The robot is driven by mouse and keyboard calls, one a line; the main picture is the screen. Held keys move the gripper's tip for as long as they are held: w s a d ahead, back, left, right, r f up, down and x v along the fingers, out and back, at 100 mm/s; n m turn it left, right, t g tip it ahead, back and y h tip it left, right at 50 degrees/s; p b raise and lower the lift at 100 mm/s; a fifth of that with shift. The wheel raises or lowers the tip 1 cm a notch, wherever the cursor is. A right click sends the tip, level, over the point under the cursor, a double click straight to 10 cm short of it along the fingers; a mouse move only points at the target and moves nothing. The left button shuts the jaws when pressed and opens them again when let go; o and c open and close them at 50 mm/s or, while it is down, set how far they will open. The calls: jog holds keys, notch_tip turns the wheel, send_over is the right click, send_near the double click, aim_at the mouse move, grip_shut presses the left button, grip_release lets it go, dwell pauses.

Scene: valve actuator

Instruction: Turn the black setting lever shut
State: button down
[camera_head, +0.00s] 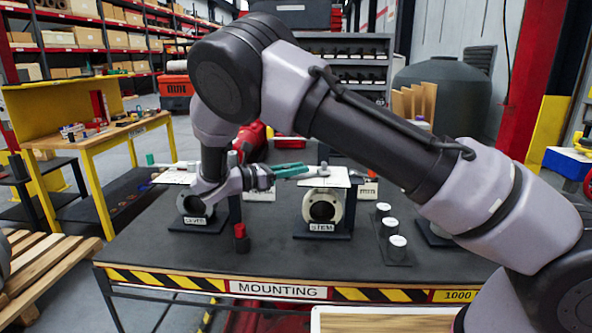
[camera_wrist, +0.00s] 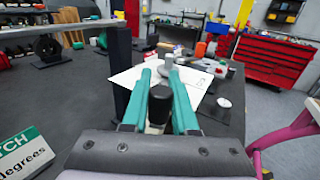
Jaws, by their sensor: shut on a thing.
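My gripper (camera_head: 304,172) has teal fingers and reaches in from the left, level with the white plate (camera_head: 335,180) on the STEM stand. In the wrist view, my gripper (camera_wrist: 163,68) has its two fingers close on either side of a black upright piece, which I take to be the black setting lever (camera_wrist: 158,107). In the head view the lever cannot be made out at the fingers. A grey knob (camera_head: 323,169) stands on the plate just beyond the fingertips; it also shows in the wrist view (camera_wrist: 165,62).
Several white-topped cylinders stand at the right. A dark post (camera_wrist: 120,72) rises close left of the fingers.

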jog(key=shift+d, duration=0.1)
dwell(0.6)
jog(key=c, duration=0.7)
grip_release()
jog(key=v, duration=1)
jog(key=shift+s+a, duration=0.15)
jog(key=shift+a, duration=0.2)
